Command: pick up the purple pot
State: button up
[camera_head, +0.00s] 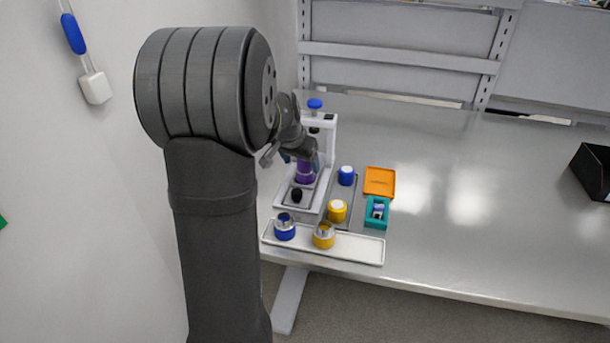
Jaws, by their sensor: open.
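The purple pot (305,174) stands on the base of a white stand (317,197) on the steel table. My gripper (301,160) is at the top of the purple pot, with its fingers close around or beside it. The jaws are open. The arm covers part of the pot's upper side, and I cannot tell whether the fingers touch it.
A blue pot (346,176) and a yellow pot (337,211) stand right of the stand. A white tray (350,249) in front holds a blue cup (284,228) and a yellow cup (324,237). An orange tray (380,182) and teal box (377,213) lie further right. A black bin (592,172) is far right.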

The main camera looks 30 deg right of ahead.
jog(key=x, duration=0.4)
jog(key=shift+f, duration=0.2)
jog(key=c, duration=1.2)
jog(key=shift+r, duration=0.1)
jog(key=shift+r, duration=1.35)
jog(key=shift+s+d+r, duration=0.15)
jog(key=shift+s+r, duration=0.1)
jog(key=shift+r, duration=0.55)
jog(key=s+d+r, duration=0.4)
jog(key=s+r, duration=0.5)
jog(key=s, duration=0.1)
jog(key=shift+s+r, duration=0.25)
jog(key=shift+r, duration=0.1)
